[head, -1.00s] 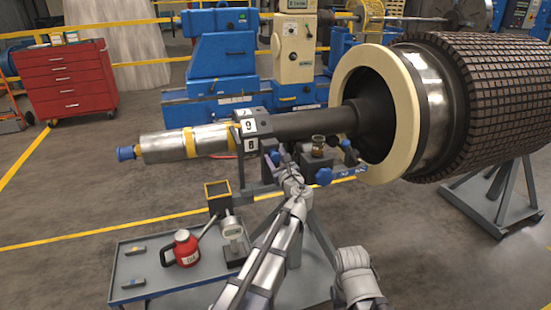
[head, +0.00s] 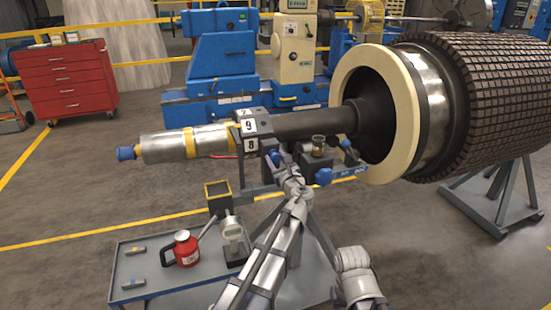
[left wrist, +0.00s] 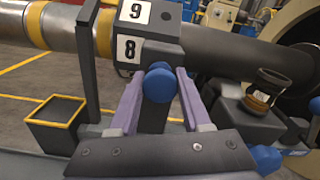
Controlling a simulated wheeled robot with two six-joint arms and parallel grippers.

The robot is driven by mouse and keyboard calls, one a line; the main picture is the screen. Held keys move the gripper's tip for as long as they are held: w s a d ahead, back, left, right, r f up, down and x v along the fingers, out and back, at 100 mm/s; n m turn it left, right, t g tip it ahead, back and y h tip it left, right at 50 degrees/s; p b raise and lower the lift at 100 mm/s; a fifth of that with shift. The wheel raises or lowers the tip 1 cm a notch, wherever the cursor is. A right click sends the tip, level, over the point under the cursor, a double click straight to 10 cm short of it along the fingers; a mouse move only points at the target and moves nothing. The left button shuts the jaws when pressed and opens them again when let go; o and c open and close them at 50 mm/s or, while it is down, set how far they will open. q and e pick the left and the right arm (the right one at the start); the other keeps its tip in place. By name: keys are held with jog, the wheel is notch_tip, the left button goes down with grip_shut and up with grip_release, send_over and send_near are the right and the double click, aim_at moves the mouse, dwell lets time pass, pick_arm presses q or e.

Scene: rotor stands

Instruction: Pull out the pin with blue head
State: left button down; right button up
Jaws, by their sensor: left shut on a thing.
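The blue pin head (left wrist: 159,82) shows in the left wrist view, between the two purple fingers of my left gripper (left wrist: 160,88), just below the block marked 9 and 8 (left wrist: 135,48). The fingers are shut on it. The pin's shaft is hidden. In the head view, my left gripper (head: 281,162) is at the stand under the dark shaft (head: 300,124), with a blue part (head: 273,157) at its tips. My right gripper is not in view.
Another blue knob (head: 323,176) sits right of the gripper, below a small brass-coloured cup (head: 318,143). A grey tray (head: 160,294) at lower left holds a red can (head: 186,250). The large rotor (head: 500,100) fills the right. Open floor lies at left.

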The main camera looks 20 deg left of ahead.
pick_arm(q)
jog(key=v, duration=0.3)
jog(key=shift+s, duration=0.15)
jog(key=shift+f, duration=0.1)
jog(key=shift+c, duration=1.8)
grip_release()
jog(key=shift+d, duration=0.1)
send_near(277, 159)
jog(key=shift+s+d, duration=0.1)
jog(key=shift+s, duration=0.1)
